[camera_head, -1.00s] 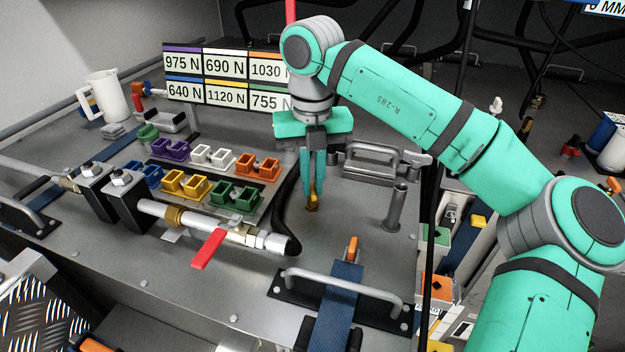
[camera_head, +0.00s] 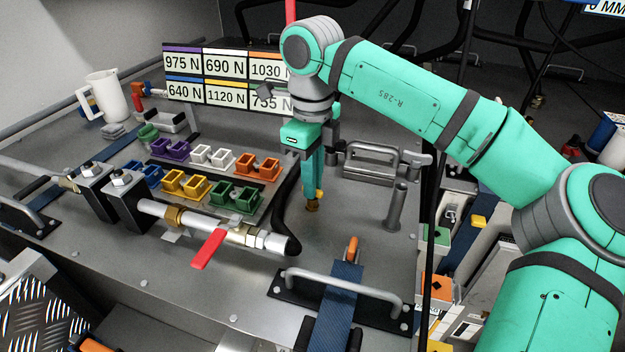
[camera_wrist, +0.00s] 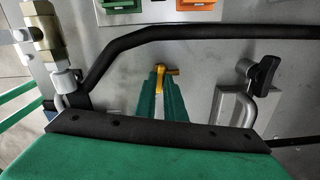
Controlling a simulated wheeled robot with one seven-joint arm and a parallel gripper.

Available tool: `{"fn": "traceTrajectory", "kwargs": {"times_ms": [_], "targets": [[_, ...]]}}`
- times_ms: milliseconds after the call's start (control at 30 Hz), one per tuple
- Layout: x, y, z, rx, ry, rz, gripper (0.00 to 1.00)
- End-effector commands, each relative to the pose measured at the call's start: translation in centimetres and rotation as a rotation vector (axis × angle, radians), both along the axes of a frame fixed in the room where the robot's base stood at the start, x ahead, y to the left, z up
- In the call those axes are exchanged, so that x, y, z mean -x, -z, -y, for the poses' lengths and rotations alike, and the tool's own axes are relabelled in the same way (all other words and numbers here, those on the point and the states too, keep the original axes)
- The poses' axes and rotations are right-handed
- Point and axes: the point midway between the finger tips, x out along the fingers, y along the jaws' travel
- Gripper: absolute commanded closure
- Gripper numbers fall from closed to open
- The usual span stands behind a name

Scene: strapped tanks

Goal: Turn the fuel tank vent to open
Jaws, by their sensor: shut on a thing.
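The fuel tank vent is a small brass fitting (camera_head: 312,206) standing on the grey tank top, right of the black hose. My gripper (camera_head: 313,194) points straight down over it, with its long green fingers shut on the vent's upper part. In the wrist view, the vent (camera_wrist: 161,71) shows at the fingertips (camera_wrist: 160,80), with a short yellow-brass arm sticking out to the right. The fingers hide most of the vent body, so I cannot tell its exact setting.
A black hose (camera_head: 289,200) curves close left of the vent. A red-handled valve (camera_head: 208,249) lies on a pipe at front left. Coloured blocks (camera_head: 234,195) stand left, under a label board (camera_head: 184,61). A grey post (camera_head: 396,208) and metal handle (camera_head: 374,161) stand right.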

Motion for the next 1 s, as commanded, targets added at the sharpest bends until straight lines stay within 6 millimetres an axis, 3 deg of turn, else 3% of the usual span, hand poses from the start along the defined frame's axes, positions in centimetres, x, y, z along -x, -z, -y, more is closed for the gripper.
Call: {"fn": "traceTrajectory", "kwargs": {"times_ms": [400,933,1000], "targets": [[-0.01,-0.07,0.05,0.000,-0.179,0.001,1.00],[-0.01,-0.08,0.04,0.000,-0.202,0.001,1.00],[-0.01,-0.08,0.04,0.000,-0.202,0.001,0.79]]}}
